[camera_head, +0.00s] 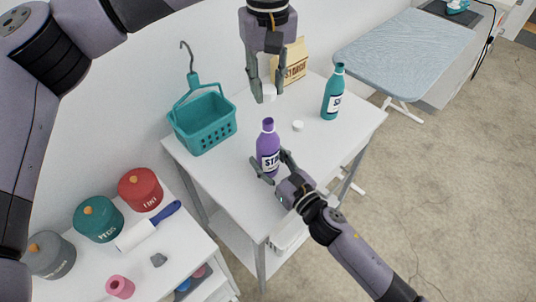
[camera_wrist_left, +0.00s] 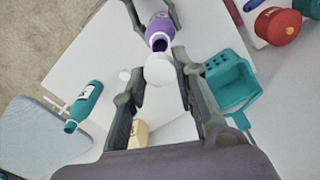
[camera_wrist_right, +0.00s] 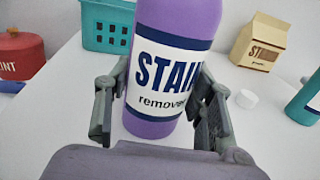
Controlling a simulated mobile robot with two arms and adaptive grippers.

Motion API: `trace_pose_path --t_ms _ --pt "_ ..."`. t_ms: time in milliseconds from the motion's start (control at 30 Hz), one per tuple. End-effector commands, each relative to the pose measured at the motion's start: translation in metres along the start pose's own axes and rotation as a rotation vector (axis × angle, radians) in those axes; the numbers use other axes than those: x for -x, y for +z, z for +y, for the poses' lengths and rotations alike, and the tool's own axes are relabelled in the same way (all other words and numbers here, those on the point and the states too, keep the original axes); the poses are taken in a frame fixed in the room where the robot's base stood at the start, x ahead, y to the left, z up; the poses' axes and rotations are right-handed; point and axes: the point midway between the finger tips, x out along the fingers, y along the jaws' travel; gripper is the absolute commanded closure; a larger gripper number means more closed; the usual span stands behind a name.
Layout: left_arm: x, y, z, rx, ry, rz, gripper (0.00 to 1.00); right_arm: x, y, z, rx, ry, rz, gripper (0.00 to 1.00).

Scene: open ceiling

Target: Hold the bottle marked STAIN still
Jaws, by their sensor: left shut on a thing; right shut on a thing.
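The purple STAIN bottle (camera_head: 268,140) stands upright on the white table, its label facing the right wrist camera (camera_wrist_right: 172,75). Its mouth looks open and uncapped in the left wrist view (camera_wrist_left: 159,38). My right gripper (camera_head: 275,166) is shut around the bottle's lower body, with a finger on each side; they also show in the right wrist view (camera_wrist_right: 160,115). My left gripper (camera_head: 264,90) points down above and behind the bottle, shut on a white cap (camera_wrist_left: 159,70). The cap is apart from the bottle's mouth.
A second white cap (camera_head: 298,126) lies on the table (camera_head: 232,180). A teal bottle (camera_head: 331,98), a STARCH carton (camera_head: 293,65) and a teal basket (camera_head: 205,127) stand around it. Canisters and a lint roller (camera_head: 147,226) are on the left. An ironing board (camera_head: 405,50) is behind right.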

Motion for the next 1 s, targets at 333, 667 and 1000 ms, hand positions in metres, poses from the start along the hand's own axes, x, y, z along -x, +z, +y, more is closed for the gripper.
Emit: trace_pose_path --t_ms 333,667,1000 --pt "0.000 0.000 0.000 0.000 0.000 0.000 0.84 0.000 0.000 0.000 0.000 0.000 0.000 0.98" --pt "-0.031 0.001 0.000 -0.001 0.001 -0.004 0.84 0.000 0.000 0.000 0.000 0.000 0.000 1.00" --pt "-0.050 0.000 0.000 0.001 0.003 0.001 0.84 0.000 0.000 0.000 0.000 0.000 0.001 1.00"
